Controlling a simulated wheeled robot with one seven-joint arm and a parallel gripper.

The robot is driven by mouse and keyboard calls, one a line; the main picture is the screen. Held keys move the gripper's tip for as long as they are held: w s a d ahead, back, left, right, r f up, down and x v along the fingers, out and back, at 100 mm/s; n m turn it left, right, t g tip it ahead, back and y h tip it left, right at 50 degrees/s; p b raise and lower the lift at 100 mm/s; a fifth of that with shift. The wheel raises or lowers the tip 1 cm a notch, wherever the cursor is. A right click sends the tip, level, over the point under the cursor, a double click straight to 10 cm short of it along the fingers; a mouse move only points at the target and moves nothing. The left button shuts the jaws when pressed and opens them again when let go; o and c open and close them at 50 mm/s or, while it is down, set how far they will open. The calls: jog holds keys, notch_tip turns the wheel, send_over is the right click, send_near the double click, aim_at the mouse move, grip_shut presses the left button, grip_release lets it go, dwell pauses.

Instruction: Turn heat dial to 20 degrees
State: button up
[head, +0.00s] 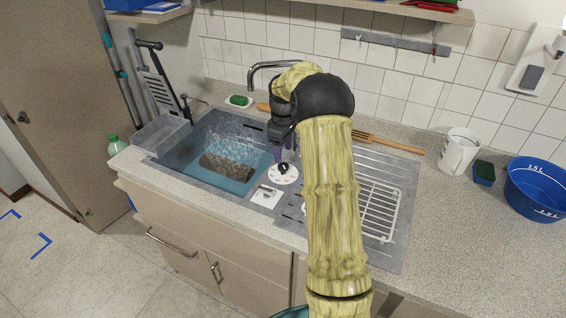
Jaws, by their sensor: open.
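The heat dial (284,177) is a round white face with dark marks and a black knob. It sits on the metal strip between the sink basin and the draining board. My gripper (281,156) points down just above and behind the dial's knob, with purplish fingers. It is open, and I see nothing held in it. My arm comes from the front right and hides the area to the right of the dial. The dial's marks and its setting are too small to read. I cannot tell whether the fingers touch the knob.
The sink basin (215,150) holds water and a brown block (227,167). A small white plate (267,196) lies in front of the dial. A white rack (378,210), a jug (459,151) and a blue bowl (538,188) stand to the right. The tap (270,66) is behind.

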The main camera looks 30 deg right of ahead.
aim_at(283, 166)
notch_tip(283, 166, down, 6)
dwell(0.4)
jog(key=c, duration=1)
